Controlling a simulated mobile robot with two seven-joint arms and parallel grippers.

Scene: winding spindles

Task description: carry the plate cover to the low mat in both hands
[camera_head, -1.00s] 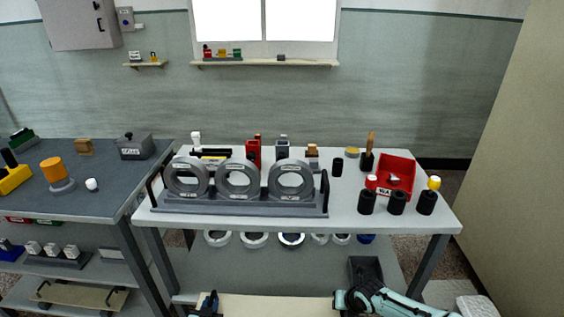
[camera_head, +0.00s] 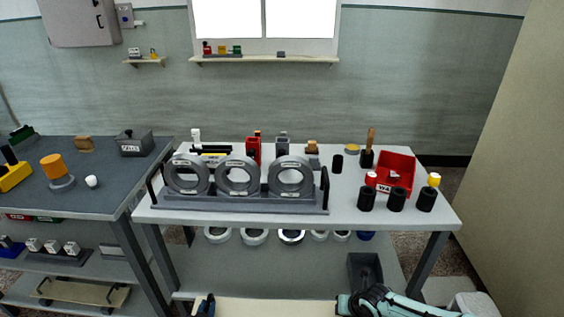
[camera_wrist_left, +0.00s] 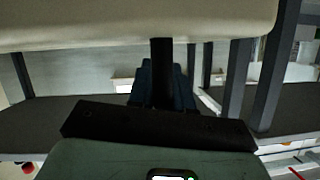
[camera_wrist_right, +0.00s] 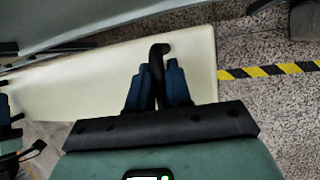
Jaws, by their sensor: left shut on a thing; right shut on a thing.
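The plate cover, a flat cream board (camera_head: 268,309), shows at the bottom edge of the head view; most of it is cut off. My left gripper (camera_head: 205,304) is at its left end, and my right gripper (camera_head: 350,301) is at its right end. In the right wrist view the right gripper (camera_wrist_right: 158,88) is shut on a black handle of the cream board (camera_wrist_right: 90,82). In the left wrist view the left gripper (camera_wrist_left: 163,75) is shut on a dark handle under the pale board (camera_wrist_left: 130,22). I cannot pick out the low mat.
A grey table (camera_head: 400,221) with a rack of three rings (camera_head: 240,201) stands ahead. A dark bench (camera_head: 75,205) is at the left. A dark bin (camera_head: 365,272) is under the table. Yellow-black floor tape (camera_wrist_right: 270,71) shows beside the board.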

